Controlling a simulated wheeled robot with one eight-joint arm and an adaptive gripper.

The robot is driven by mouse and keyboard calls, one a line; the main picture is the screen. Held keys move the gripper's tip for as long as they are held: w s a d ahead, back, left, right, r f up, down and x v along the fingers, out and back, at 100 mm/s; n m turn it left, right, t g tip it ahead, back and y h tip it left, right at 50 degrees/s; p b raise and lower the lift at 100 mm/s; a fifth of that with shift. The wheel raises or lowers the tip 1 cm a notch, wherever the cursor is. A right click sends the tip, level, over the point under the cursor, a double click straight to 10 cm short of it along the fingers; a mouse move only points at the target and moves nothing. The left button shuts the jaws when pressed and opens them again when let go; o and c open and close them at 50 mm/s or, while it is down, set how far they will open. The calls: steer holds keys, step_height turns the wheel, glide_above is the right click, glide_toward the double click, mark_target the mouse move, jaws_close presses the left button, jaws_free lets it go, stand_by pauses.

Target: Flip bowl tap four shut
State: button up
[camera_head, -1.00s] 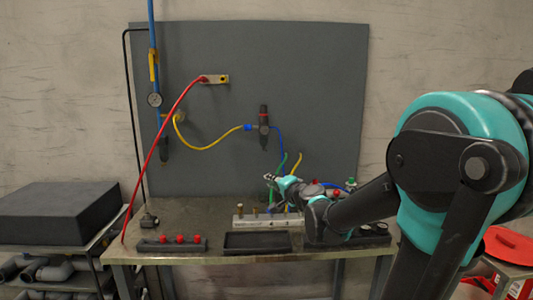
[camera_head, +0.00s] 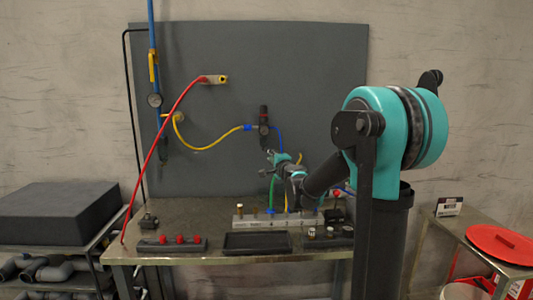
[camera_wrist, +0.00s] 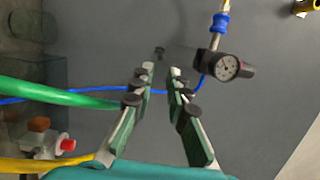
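My gripper (camera_head: 274,160) is raised above the bench in front of the grey panel, just below the black regulator (camera_head: 264,122). In the wrist view my gripper (camera_wrist: 161,70) has its two fingers apart, with nothing between the tips. I cannot tell which part is bowl tap four.
A green hose (camera_wrist: 70,96) and a blue hose (camera_wrist: 110,91) run close by the fingers. A yellow hose (camera_head: 215,142) and a red hose (camera_head: 160,140) hang at the panel's left. A dark tray (camera_head: 258,243) and a rack with red knobs (camera_head: 172,244) line the bench front.

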mark_target(265, 149)
steer(key=x, duration=0.8)
steer(key=shift+c, duration=0.6)
jaws_close()
